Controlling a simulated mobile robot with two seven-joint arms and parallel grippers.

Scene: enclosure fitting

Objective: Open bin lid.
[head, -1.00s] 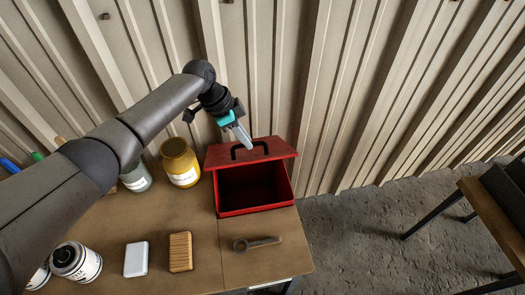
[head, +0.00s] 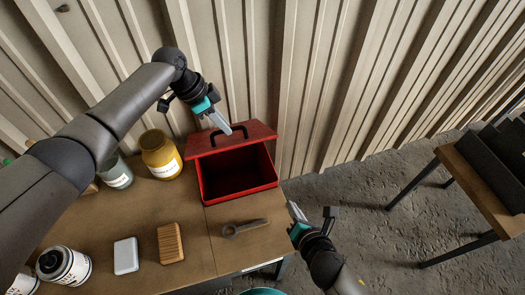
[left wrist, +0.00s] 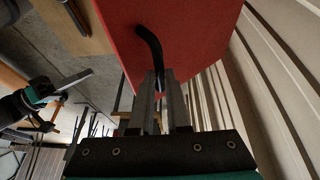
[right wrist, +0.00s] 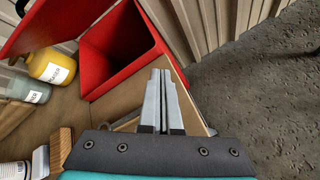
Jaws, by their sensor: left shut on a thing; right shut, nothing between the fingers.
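The red bin (head: 240,189) stands near the table's right end, its dark inside open to view. Its red lid (head: 256,130) is raised at the back, with a black handle (head: 213,140). My left gripper (head: 229,131) is at the lid; in the left wrist view its fingers (left wrist: 160,90) are shut on the black handle (left wrist: 150,45). My right gripper (head: 292,207) is off the table's right edge, shut and empty. The right wrist view shows its closed fingers (right wrist: 162,75) in front of the bin (right wrist: 115,45), apart from it.
On the table (head: 130,215) are a wrench (head: 245,227), a wooden block (head: 170,242), a white block (head: 126,255), a yellow jar (head: 160,153), a pale jar (head: 116,173) and a white can (head: 63,264). A corrugated wall is behind. Another table (head: 480,180) stands right.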

